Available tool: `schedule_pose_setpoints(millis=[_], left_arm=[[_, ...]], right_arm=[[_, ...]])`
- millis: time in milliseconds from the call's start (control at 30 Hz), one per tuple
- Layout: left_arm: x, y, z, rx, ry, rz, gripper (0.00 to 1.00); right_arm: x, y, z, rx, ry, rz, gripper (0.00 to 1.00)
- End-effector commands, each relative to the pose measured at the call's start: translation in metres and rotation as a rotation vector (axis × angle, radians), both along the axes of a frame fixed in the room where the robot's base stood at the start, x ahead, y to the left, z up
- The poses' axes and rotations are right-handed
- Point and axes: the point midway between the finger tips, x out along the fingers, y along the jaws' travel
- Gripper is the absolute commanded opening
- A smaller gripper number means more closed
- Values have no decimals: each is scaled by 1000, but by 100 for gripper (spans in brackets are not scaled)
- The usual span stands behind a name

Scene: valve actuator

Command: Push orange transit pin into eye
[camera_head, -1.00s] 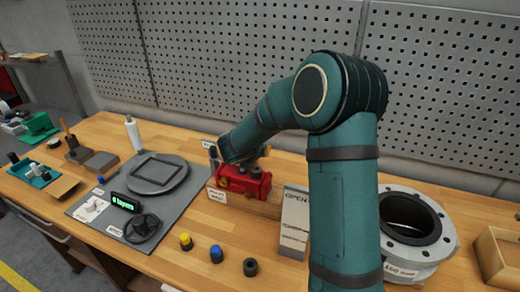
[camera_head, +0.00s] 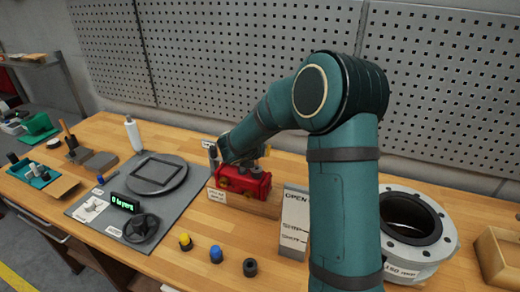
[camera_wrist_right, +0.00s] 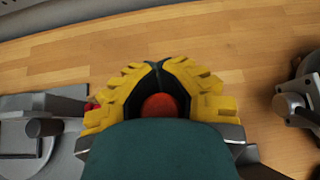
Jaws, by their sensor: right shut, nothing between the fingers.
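The red valve actuator (camera_head: 243,185) sits on a wooden block on the bench in the head view. My right arm reaches over it from the right, and its wrist hides the actuator's upper back part. In the right wrist view my right gripper (camera_wrist_right: 156,68) has its yellow fingers shut, with the dark tips together. A rounded orange-red part (camera_wrist_right: 159,105) shows in the gap behind the tips. I cannot tell whether it is the transit pin's head. The eye is not distinguishable. My left gripper is not in view.
A scale card (camera_head: 295,222) stands right of the actuator. A flanged pipe (camera_head: 417,228) is farther right. A grey mat (camera_head: 85,200) with a handwheel (camera_head: 141,228) lies to the left. Yellow, blue and black caps (camera_head: 250,267) stand in front. A perforated panel closes the back.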

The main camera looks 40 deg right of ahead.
Motion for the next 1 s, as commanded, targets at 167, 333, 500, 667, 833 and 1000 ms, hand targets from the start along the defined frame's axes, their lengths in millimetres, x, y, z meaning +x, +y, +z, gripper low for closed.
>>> schedule_pose_setpoints(millis=[167,333,500,667,833,1000], left_arm=[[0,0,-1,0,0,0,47],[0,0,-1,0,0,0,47],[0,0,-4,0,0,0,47],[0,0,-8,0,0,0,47],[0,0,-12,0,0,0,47],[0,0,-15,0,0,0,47]], right_arm=[[0,0,0,-1,0,0,0],[0,0,0,-1,-1,1,0],[0,0,-4,0,0,1,0],[0,0,-8,0,0,1,0],[0,0,-12,0,0,1,0],[0,0,-16,0,0,1,0]])
